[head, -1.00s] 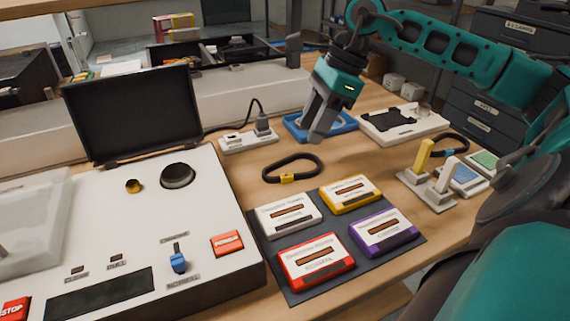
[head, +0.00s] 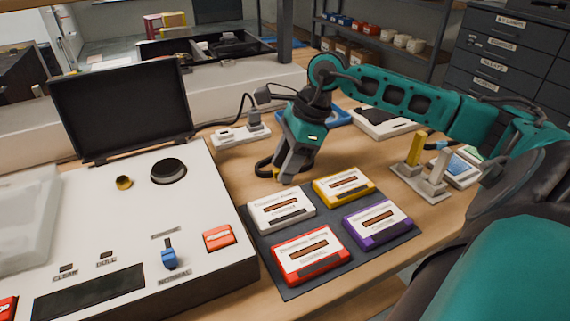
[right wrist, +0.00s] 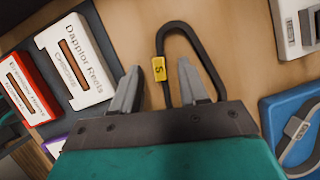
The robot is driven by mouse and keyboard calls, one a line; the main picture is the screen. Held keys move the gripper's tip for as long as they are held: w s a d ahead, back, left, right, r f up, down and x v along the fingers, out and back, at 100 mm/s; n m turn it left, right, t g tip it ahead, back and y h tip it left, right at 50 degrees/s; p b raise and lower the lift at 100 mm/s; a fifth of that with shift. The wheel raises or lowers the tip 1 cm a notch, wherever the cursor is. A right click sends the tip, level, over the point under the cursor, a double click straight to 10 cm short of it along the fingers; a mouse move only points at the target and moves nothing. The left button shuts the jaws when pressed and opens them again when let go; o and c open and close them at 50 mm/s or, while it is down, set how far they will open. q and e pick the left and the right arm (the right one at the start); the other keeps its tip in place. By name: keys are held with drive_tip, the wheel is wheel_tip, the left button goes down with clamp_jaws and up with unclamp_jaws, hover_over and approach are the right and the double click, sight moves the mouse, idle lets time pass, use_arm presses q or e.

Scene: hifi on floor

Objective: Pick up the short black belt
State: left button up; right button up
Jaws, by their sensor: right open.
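A small black belt loop with a yellow tag lies on the wooden table; in the head view only its left part (head: 262,167) shows, as my right gripper (head: 285,178) covers the rest. In the right wrist view the belt (right wrist: 206,58) is an elongated loop, and its yellow tag, with one character on it, lies between the fingertips of my open right gripper (right wrist: 157,72). The fingers point down at the tagged side and hold nothing. I cannot tell whether they touch the belt. My left gripper is not in view.
Several cassettes lie on a dark mat (head: 291,285) just in front. A white console (head: 215,190) stands left, a power strip (head: 228,137) behind. A blue tray (head: 342,115) with another belt (right wrist: 297,128) and a small stand (head: 422,185) are to the right.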

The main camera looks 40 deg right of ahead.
drive_tip(key=shift+c, duration=0.3)
clamp_jaws()
drive_tip(key=shift+r, duration=0.1)
